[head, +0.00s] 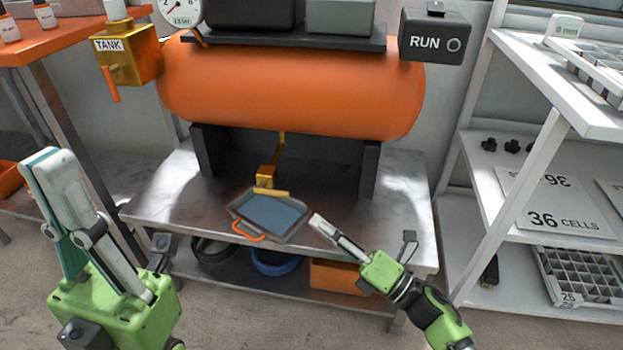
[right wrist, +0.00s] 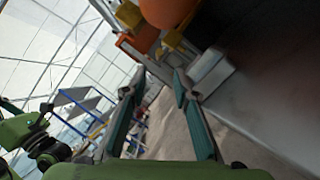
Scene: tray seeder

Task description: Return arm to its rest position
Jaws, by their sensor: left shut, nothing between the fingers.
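My left gripper (head: 48,162) is raised at the left of the head view, its fingers pointing up and together. It is empty and stands in front of the workbench. My right gripper (head: 318,222) reaches in from the lower right of the head view, over the front of the metal bench. Its fingertips are close to the right side of a shallow tray; I cannot tell whether they touch. In the right wrist view its two fingers (right wrist: 157,80) stand apart with nothing seen between them.
The shallow tray (head: 292,238) with an orange handle lies on the metal bench (head: 160,203), under the orange tank (head: 290,90). A white shelf (head: 467,200) stands at the right. An orange table (head: 90,42) stands at the left. The bench top left of the tray is clear.

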